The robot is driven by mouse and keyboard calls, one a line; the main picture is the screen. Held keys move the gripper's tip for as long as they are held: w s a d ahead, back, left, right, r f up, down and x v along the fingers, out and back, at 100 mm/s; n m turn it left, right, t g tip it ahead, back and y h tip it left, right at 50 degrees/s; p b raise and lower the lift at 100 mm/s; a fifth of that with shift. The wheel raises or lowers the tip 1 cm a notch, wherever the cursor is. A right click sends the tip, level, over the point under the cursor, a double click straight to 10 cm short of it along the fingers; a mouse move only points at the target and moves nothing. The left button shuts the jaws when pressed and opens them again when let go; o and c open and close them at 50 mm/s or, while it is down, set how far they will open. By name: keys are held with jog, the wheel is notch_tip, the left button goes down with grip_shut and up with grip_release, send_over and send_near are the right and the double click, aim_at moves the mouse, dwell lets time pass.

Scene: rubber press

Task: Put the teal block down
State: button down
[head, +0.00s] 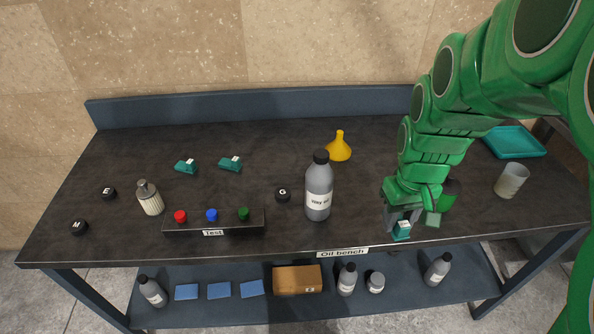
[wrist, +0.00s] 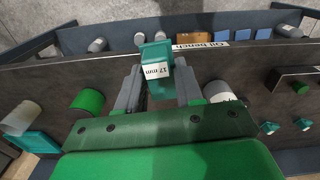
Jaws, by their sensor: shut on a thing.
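The teal block (head: 402,231) with a white label is between the fingers of my gripper (head: 402,218), near the front edge of the bench at the right. In the wrist view the teal block (wrist: 156,69) shows its "17 mm" label, and my gripper (wrist: 155,88) is shut on it with a finger at each side. The block is over or on the bench top (head: 265,255) near its front edge; I cannot tell whether its underside touches the surface.
A grey bottle (head: 318,190) and yellow funnel (head: 339,147) stand left of my gripper. A green cup (wrist: 87,101), a pale cup (head: 511,181) and a teal tray (head: 513,142) are to the right. Two teal blocks (head: 186,167) (head: 230,163) lie farther left. Free bench lies between bottle and gripper.

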notch_tip(320, 180, up, 10)
jog(key=r, duration=0.1)
jog(key=m, duration=0.1)
send_over(268, 165)
jog(key=s, duration=0.1)
jog(key=f, duration=2)
jog(key=shift+d, duration=0.2)
jog(key=shift+w+a+f, duration=0.15)
jog(key=shift+w+f, duration=0.35)
jog(key=shift+f, duration=1.6)
jog(key=shift+f, duration=0.1)
